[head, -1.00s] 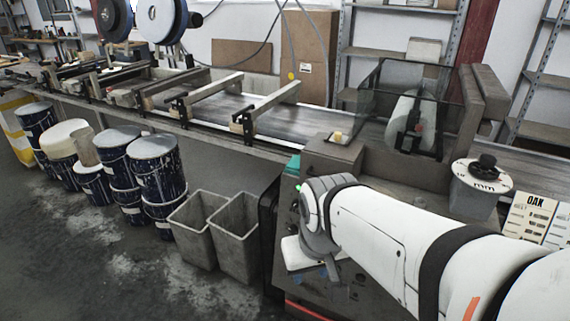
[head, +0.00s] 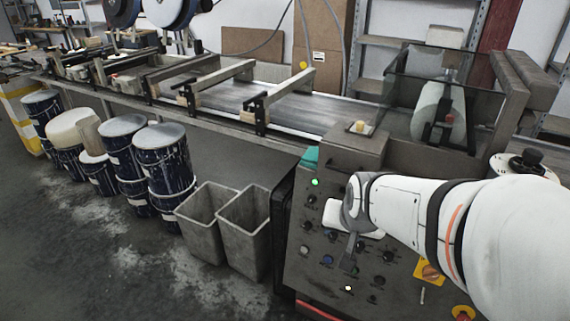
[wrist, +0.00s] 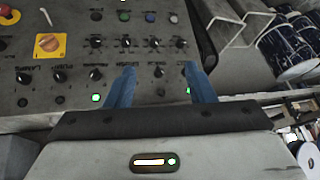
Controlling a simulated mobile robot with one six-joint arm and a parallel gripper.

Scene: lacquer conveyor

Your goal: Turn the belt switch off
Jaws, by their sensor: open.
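The slanted grey control panel (head: 300,268) carries rows of small black knobs, coloured buttons and lit lamps. Its labels are too small to read surely, so I cannot tell which knob is the belt switch. My gripper (wrist: 160,68) is open, its two blue fingers pointing at the panel. A black knob (wrist: 158,72) shows between the fingertips in the wrist view; whether they touch the panel I cannot tell. A row of black knobs (wrist: 126,42) lies just beyond. In the head view my gripper (head: 353,250) hangs over the panel's middle and hides some controls.
An orange rotary switch on a yellow plate (head: 430,272) sits at the panel's right; it also shows in the wrist view (wrist: 48,45). Grey bins (head: 245,235) and paint drums (head: 165,160) stand left of the panel. The conveyor belt (head: 300,112) runs behind.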

